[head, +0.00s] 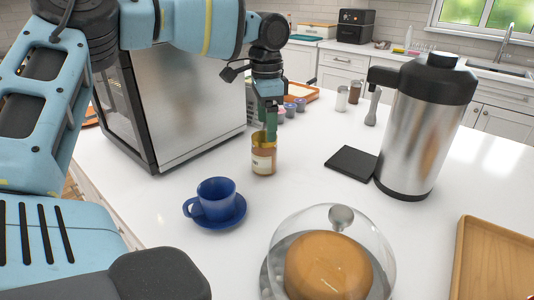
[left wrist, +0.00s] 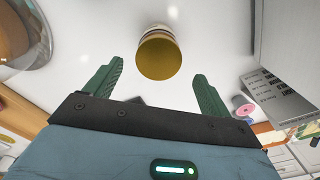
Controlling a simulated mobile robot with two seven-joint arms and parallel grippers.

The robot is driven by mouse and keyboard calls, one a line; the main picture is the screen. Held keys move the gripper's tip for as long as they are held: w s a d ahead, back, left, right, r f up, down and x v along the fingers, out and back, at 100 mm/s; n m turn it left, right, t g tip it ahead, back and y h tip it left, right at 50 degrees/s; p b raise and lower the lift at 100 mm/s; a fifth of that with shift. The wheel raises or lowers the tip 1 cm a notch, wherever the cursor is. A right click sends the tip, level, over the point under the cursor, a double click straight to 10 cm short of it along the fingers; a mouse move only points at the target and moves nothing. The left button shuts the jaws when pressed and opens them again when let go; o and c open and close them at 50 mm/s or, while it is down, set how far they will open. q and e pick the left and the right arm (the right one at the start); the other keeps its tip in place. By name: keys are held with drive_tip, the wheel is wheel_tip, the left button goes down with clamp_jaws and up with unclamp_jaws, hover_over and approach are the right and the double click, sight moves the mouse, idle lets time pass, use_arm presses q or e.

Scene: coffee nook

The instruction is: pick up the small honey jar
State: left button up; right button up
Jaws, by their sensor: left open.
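The small honey jar (head: 263,158) stands upright on the white counter in the head view, with a gold lid and a pale label. In the left wrist view the jar (left wrist: 158,55) shows its gold lid toward the camera, ahead of the fingertips and roughly between their lines. My left gripper (head: 270,122) points down just above and behind the jar in the head view. Its green fingers are apart and empty in the left wrist view (left wrist: 158,70). I cannot tell from the head view whether a finger touches the lid. My right gripper is not in view.
A blue cup (head: 216,196) on a saucer and a glass-domed cake (head: 328,265) stand in front. A steel machine (head: 185,95) is close on the left. A steel thermal jug (head: 422,130), black pad (head: 351,162) and wooden tray (head: 492,262) are on the right.

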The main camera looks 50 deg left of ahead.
sight(265, 136)
use_arm(q)
wheel_tip(265, 136, down, 2)
drive_tip(key=shift+w+f, duration=0.1)
drive_tip(key=shift+s+f, duration=0.2)
drive_tip(key=shift+f, duration=0.2)
wheel_tip(265, 136, down, 4)
drive_tip(key=shift+s+f, duration=0.15)
drive_tip(key=c, duration=1.3)
